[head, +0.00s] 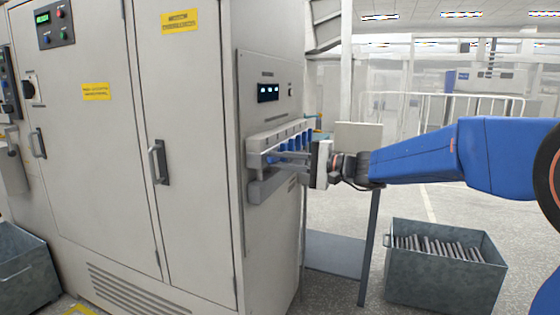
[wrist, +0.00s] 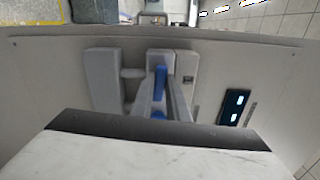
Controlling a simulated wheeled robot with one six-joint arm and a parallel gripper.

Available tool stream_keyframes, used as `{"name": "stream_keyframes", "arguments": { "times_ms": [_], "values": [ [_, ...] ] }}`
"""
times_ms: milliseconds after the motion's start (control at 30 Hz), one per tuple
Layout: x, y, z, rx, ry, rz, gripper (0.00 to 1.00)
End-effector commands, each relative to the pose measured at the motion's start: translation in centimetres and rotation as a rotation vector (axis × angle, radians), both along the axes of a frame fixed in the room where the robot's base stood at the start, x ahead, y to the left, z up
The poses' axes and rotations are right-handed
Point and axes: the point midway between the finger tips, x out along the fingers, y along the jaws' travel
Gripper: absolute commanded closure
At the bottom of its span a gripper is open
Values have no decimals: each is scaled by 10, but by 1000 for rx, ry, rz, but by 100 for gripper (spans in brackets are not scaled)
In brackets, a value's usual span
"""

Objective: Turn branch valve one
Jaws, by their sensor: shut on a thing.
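A pale manifold with several blue valve handles is fixed to the side panel of the large cabinet. The handles (head: 294,143) stand in a row under a pale top rail (head: 283,130). My gripper (head: 281,157) reaches in from the right at the height of the handles. In the wrist view the gripper's two grey fingers (wrist: 162,78) are shut on a blue valve handle (wrist: 159,83), which shows between them. Its lower part and the other handles are mostly hidden by the fingers and gripper body. I cannot tell any valve's number.
A small dark display (head: 268,93) sits above the manifold. The tall cabinet (head: 190,230) fills the left. A grey bin of rods (head: 440,285) stands on the floor at right, beside a dark table leg (head: 369,235). Open floor lies behind my arm.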

Motion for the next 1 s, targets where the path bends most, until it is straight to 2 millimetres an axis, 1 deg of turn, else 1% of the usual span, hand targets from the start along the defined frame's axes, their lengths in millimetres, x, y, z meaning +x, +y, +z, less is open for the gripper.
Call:
{"name": "stream_keyframes", "arguments": {
  "times_ms": [300, 800, 833, 867, 900, 1000],
  "values": [
    [0, 0, -3, -39, -99, 1, 100],
    [0, 0, -3, -45, -115, 1, 100],
    [0, 0, -3, -45, -115, 1, 84],
    [0, 0, -3, -45, -115, 1, 76],
    [0, 0, -3, -45, -115, 1, 67],
    [0, 0, -2, -44, -115, 1, 67]
  ]
}}
